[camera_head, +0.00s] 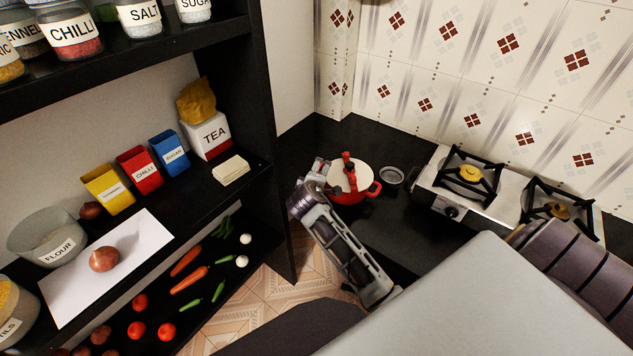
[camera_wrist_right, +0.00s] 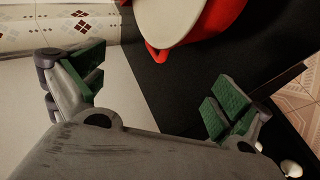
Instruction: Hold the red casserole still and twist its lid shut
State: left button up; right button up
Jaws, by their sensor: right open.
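The red casserole (camera_head: 352,195) stands on the black counter, left of the stove. A cream lid (camera_head: 342,180) with a red knob (camera_head: 347,163) sits on it; I cannot tell whether it is locked. One red side handle (camera_head: 375,188) points right. My right gripper (camera_head: 320,172) is beside the casserole's left side. In the right wrist view, its green-padded fingers (camera_wrist_right: 158,88) are spread and empty. The casserole's red rim (camera_wrist_right: 212,22) and a red side handle (camera_wrist_right: 155,54) lie ahead of the gap between them, apart from both fingers. My left gripper is not in view.
A small grey round dish (camera_head: 391,178) stands right of the casserole. The two-burner stove (camera_head: 450,190) is farther right. A dark shelf post (camera_head: 262,130) stands left of my right gripper, beside shelves with jars and vegetables. Tiled wall (camera_head: 440,80) is behind.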

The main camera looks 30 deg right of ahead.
jog(key=shift+v, duration=1.45)
